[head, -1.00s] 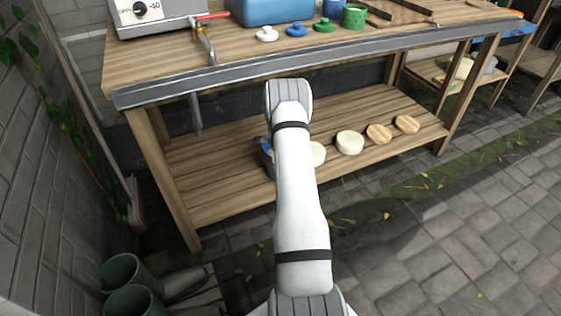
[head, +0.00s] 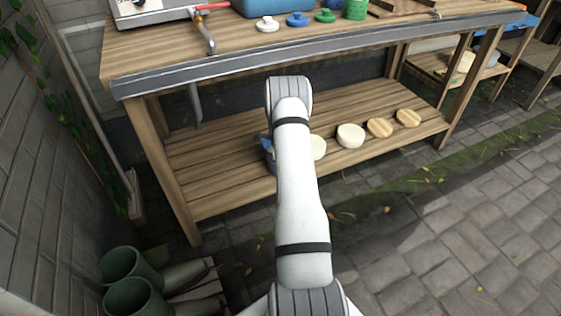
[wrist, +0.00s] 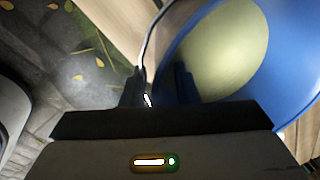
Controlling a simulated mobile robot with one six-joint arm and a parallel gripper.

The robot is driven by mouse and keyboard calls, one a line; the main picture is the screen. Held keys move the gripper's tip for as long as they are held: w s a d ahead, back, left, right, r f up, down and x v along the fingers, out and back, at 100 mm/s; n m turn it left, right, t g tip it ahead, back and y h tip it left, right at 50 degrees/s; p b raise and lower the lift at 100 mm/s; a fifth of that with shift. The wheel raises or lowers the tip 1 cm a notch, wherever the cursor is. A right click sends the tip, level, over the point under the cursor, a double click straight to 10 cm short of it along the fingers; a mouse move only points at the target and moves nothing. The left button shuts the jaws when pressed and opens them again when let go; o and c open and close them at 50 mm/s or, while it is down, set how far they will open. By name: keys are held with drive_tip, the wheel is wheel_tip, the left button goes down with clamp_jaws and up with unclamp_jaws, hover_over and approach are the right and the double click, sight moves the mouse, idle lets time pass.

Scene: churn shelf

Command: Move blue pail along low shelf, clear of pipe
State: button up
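The blue pail (head: 268,147) is on the low shelf (head: 215,163), mostly hidden behind my white arm in the head view. In the wrist view the pail (wrist: 285,55) fills the upper right, its pale inside facing me and its thin wire handle rising past my fingers. My gripper (wrist: 160,88) is at the pail's rim, one dark finger outside and one over the inside. A gap shows between the fingers, so it looks open. My gripper is hidden in the head view. A grey pipe (head: 196,105) hangs below the worktop, left of the pail.
The worktop's front edge (head: 330,49) overhangs the shelf. A table leg (head: 165,175) bounds it on the left. Green boots (head: 125,270) stand at lower left.

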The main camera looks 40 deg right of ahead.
wheel_tip(320, 180, up, 8)
drive_tip(key=p, duration=0.3)
drive_tip(key=shift+s+a+f, duration=0.2)
drive_tip(key=shift+s+a, duration=0.15)
